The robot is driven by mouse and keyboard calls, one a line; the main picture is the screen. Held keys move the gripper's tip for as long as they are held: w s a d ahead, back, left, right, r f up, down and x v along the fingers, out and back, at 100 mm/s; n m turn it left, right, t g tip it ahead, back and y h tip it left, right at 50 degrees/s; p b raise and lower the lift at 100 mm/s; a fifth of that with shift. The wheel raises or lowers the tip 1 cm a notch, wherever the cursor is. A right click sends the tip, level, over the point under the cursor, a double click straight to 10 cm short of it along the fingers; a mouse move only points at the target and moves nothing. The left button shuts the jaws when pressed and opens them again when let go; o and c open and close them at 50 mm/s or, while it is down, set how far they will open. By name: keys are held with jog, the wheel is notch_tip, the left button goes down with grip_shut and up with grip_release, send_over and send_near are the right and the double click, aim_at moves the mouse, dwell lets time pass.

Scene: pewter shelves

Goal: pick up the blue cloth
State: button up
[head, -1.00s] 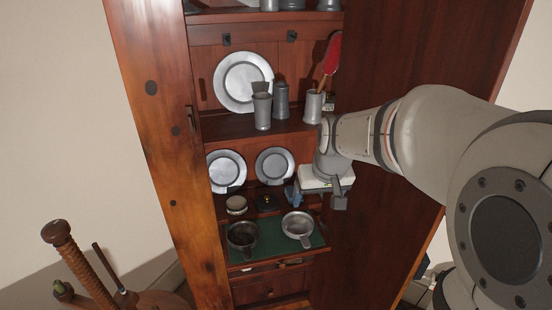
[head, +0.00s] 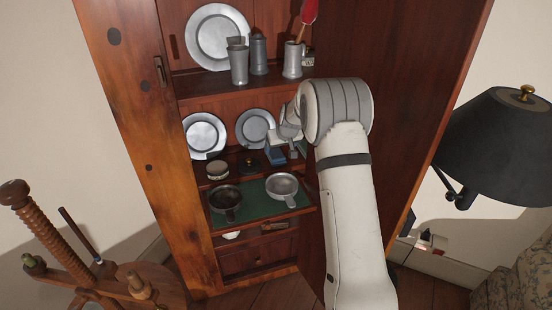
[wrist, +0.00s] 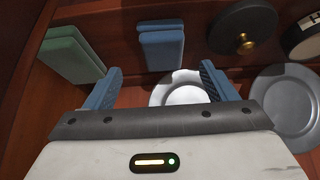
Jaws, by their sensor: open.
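The blue cloth (wrist: 161,46) is a folded, upright-looking block on the wooden shelf in the wrist view. In the head view a small blue patch (head: 276,157), apparently the cloth, shows beside my gripper (head: 287,142). In the wrist view my gripper (wrist: 160,78) is open, with its two blue fingers apart. The cloth is beyond the fingertips, roughly centred between them, and nothing is held. In the head view my arm hides part of the shelf to the right of the gripper.
A folded green cloth (wrist: 74,53) lies left of the blue one. A dark lidded piece with a brass knob (wrist: 243,30) is to the right. Pewter plates (wrist: 287,100) stand close by. A shelf with pewter cups (head: 239,66) is above; handled pans (head: 282,188) are below.

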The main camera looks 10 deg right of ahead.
aim_at(277, 154)
jog(key=x, duration=0.5)
jog(key=shift+w+a+f, duration=0.15)
jog(key=shift+w+f, duration=0.05)
jog(key=c, duration=1.1)
